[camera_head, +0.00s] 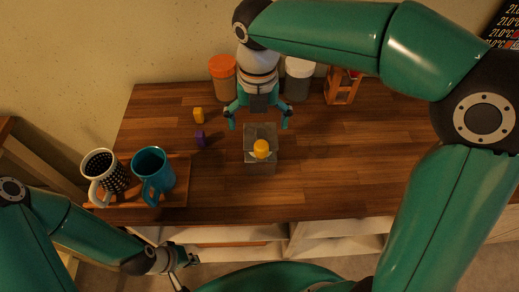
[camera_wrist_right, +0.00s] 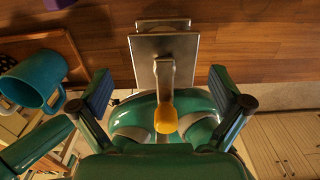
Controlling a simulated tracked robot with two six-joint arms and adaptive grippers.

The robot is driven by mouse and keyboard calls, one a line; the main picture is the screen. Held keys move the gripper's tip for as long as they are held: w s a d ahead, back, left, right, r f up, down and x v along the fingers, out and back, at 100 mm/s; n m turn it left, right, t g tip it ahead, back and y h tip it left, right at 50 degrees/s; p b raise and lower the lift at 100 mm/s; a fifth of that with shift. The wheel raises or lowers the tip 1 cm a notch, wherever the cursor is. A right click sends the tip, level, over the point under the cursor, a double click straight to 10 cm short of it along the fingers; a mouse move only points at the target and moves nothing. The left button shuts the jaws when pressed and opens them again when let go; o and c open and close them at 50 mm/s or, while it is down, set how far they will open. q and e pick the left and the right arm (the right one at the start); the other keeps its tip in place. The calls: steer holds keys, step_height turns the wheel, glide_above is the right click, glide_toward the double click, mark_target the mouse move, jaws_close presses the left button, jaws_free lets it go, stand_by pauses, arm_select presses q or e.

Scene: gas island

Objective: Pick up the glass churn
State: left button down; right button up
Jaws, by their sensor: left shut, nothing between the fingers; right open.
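The glass churn (camera_head: 261,167) stands near the front middle of the wooden table. It looks like a greyish square block with a yellow knob on a crank; the churn's metal top and crank show in the right wrist view (camera_wrist_right: 150,46). My right gripper (camera_head: 259,124) is open and empty, just behind the churn in the head view, its fingers spread wider than the churn. In the right wrist view the churn appears between and beyond the fingers of this gripper (camera_wrist_right: 160,82), apart from both. My left gripper (camera_head: 188,260) is shut and empty, low in front of the table.
A spotted mug (camera_head: 102,166) and a teal mug (camera_head: 153,168) stand on a wooden board (camera_head: 178,190) at left. An orange-lidded jar (camera_head: 223,80), a white-lidded jar (camera_head: 298,80) and an orange rack (camera_head: 342,87) stand behind. Small yellow (camera_head: 198,115) and purple (camera_head: 200,138) objects lie left.

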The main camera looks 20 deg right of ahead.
mark_target(260, 131)
steer(key=f, duration=0.4)
steer(key=shift+s+d+f, duration=0.15)
steer(key=shift+s+d, duration=0.05)
steer(key=shift+s, duration=0.15)
steer(key=shift+f, duration=0.4)
steer(key=shift+c, duration=0.2)
steer(key=c, duration=1.6)
steer(key=shift+w+r, duration=0.1)
steer(key=shift+c, duration=0.3)
steer(key=shift+r, duration=0.1)
